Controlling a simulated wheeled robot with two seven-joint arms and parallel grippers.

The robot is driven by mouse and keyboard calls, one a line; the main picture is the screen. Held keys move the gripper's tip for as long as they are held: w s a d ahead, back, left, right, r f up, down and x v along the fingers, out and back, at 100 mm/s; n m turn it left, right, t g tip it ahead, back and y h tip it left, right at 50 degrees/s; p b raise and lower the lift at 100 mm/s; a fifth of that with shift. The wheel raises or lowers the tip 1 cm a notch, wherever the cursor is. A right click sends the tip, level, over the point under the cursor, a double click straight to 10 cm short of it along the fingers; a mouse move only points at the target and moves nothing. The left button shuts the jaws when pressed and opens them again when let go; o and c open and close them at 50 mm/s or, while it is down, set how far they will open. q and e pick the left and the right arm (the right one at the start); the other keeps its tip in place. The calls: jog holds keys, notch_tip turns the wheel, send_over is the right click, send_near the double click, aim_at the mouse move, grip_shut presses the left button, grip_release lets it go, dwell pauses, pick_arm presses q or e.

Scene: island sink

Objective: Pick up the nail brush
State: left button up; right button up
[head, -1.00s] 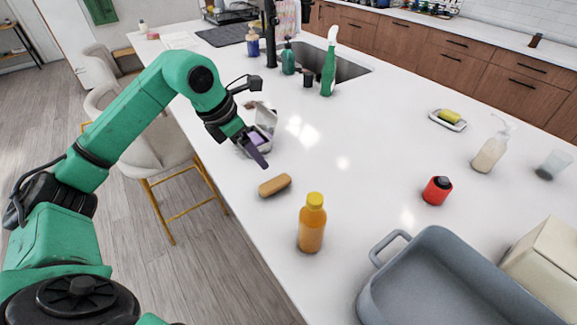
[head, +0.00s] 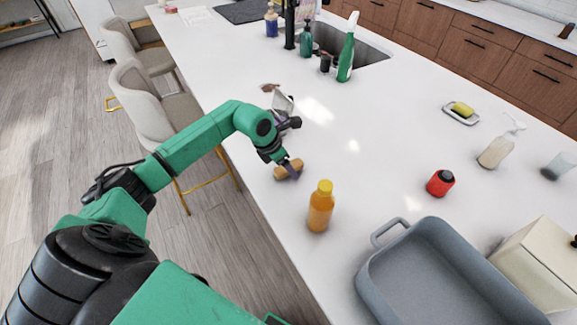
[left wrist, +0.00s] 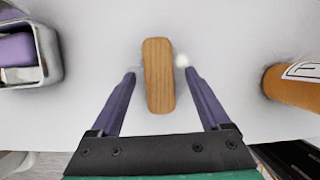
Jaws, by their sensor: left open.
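The nail brush (head: 284,171) is a small tan wooden block lying on the white counter near its left edge. In the left wrist view the nail brush (left wrist: 158,72) lies lengthwise between and ahead of the two purple fingers. My left gripper (head: 291,168) is over it, with a finger partly hiding the brush. In the left wrist view my left gripper (left wrist: 160,75) is open, with a gap on both sides of the brush. My right gripper is not in view.
An orange bottle (head: 320,206) with a yellow cap stands close by. A metal container (left wrist: 30,55) with something purple sits on the other side. A grey basin (head: 440,270), a red container (head: 440,183) and a soap dish (head: 461,113) are farther right. The middle counter is clear.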

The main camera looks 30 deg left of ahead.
pick_arm(q)
jog(key=shift+w, duration=0.15)
grip_shut()
jog(key=shift+r, duration=0.45)
notch_tip(320, 180, up, 19)
jog(key=b, duration=0.3)
jog(key=shift+b, duration=0.4)
